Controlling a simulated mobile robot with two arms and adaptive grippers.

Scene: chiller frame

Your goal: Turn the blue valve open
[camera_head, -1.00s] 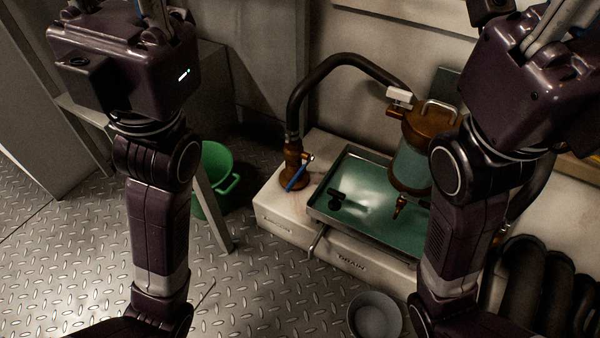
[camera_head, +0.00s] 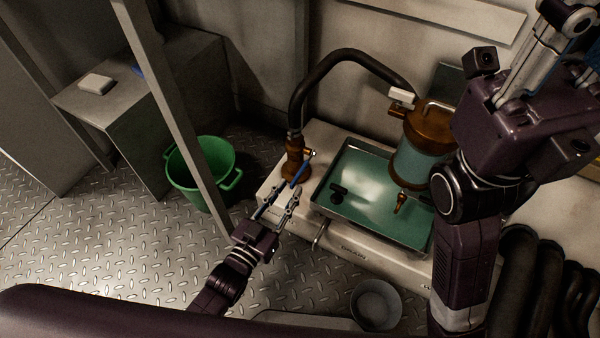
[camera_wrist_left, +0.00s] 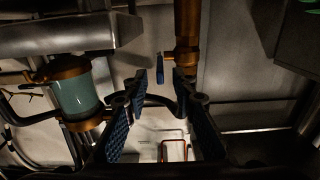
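The blue valve handle (camera_head: 302,168) sits on the side of the brown pipe fitting (camera_head: 294,160), below the black hose. My left gripper (camera_head: 277,203) is open and empty, just below and left of the handle, with its fingers pointing at it. In the left wrist view the blue handle (camera_wrist_left: 160,68) shows between the two open fingertips (camera_wrist_left: 160,77), seemingly beyond them; I cannot tell whether they touch it. My right gripper (camera_head: 540,70) is raised at the upper right; its fingertips are out of frame.
A drain tray (camera_head: 350,232) and a brown-capped glass canister (camera_head: 412,160) stand right of the valve. A green bucket (camera_head: 183,182) and a slanted post (camera_head: 180,125) are at left. A grey bowl (camera_head: 376,305) is on the floor.

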